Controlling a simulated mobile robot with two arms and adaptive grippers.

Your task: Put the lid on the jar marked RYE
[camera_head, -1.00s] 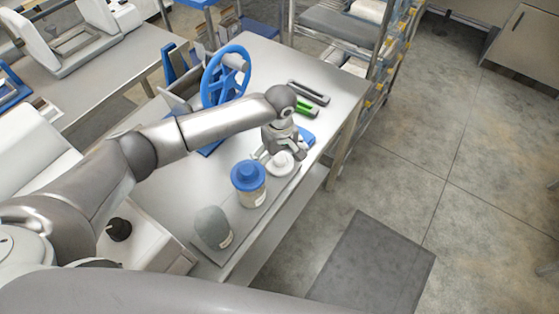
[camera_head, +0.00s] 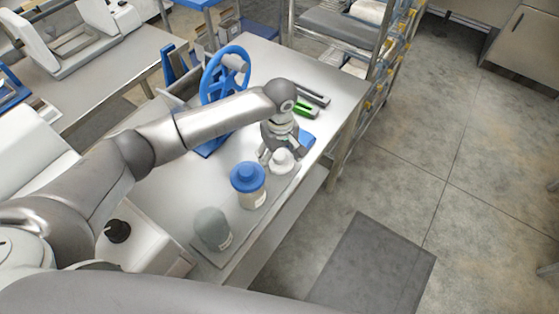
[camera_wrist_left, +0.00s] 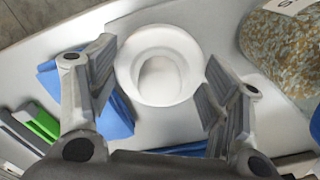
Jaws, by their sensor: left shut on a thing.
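My left gripper (camera_head: 281,158) is over the far end of a pale tray. Its fingers are shut on a round white lid (camera_head: 282,163); in the left wrist view this lid (camera_wrist_left: 159,66) shows as a ring with a middle knob between the fingers. Whether it touches the surface below is unclear. A grey rounded jar (camera_head: 212,230) with a pale label stands at the near end. In the wrist view a jar of speckled grain (camera_wrist_left: 283,50) lies right of the gripper. No label is readable as RYE.
A blue handwheel (camera_head: 222,78) stands behind my left forearm. A blue flat thing (camera_head: 307,138) and a green-and-grey tool (camera_head: 303,109) lie beyond the gripper. The steel table's edge (camera_head: 340,140) runs to the right. A wire rack (camera_head: 385,65) stands behind it.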

